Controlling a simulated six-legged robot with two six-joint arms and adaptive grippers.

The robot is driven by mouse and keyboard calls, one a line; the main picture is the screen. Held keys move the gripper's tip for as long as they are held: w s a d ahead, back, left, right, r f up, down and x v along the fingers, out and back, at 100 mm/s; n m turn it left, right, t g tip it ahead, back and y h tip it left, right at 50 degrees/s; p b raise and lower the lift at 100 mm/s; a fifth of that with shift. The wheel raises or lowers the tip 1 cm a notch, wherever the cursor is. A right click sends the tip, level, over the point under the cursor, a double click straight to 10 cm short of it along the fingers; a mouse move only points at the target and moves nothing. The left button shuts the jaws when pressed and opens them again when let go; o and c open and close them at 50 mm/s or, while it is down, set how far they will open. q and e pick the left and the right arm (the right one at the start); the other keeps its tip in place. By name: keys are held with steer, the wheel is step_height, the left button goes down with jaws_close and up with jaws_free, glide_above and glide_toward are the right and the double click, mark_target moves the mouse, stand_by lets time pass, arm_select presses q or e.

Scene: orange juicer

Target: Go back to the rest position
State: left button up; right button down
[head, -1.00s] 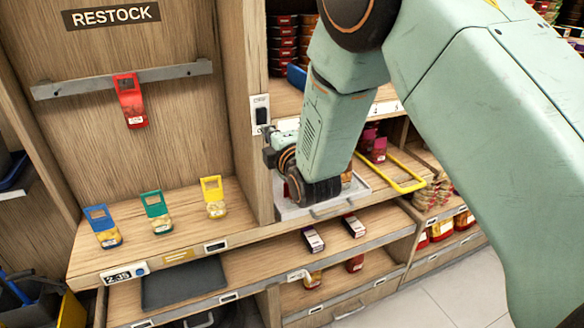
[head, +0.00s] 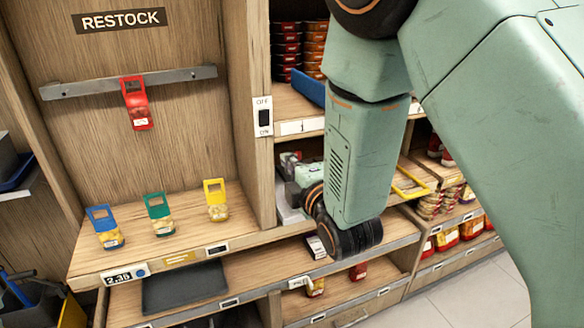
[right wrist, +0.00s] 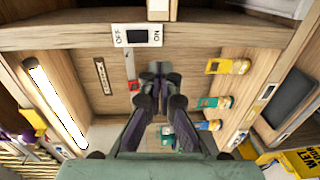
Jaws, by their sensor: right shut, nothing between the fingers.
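My right arm comes in from the upper right of the head view. My right gripper (head: 288,162) lies in the shelf bay right of the switch post, partly hidden by my wrist. In the right wrist view, its two dark fingers (right wrist: 158,72) are together with nothing between them. My left gripper is in neither view.
A switch (head: 263,117) is on the post left of my right gripper. A red pack (head: 136,104) hangs on a rail. Blue (head: 105,228), green (head: 159,215) and yellow (head: 216,200) tagged packs stand on the shelf. A yellow handle (head: 412,184) sticks out right of my wrist.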

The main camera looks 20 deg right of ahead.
steer(key=shift+s+a, duration=0.15)
steer(key=shift+s, duration=0.15)
steer(key=s+d+f+m+g+b, duration=0.15)
steer(key=s+f+m+g, duration=0.4)
steer(key=f, duration=0.65)
steer(key=s+d+f+m+g+b, duration=0.1)
steer(key=s+f+m+g+b, duration=0.2)
steer(key=s+f+m, duration=0.75)
steer(key=s+d+f+m+g+b, duration=0.1)
steer(key=s+f+g+b, duration=0.7)
steer(key=s+f, duration=1.4)
step_height(320, 180, down, 3)
steer(key=shift+s+d+r+m+g+h+b, duration=0.1)
steer(key=shift+s+d+m+g+h+b, duration=0.2)
steer(key=shift+m+b, duration=0.55)
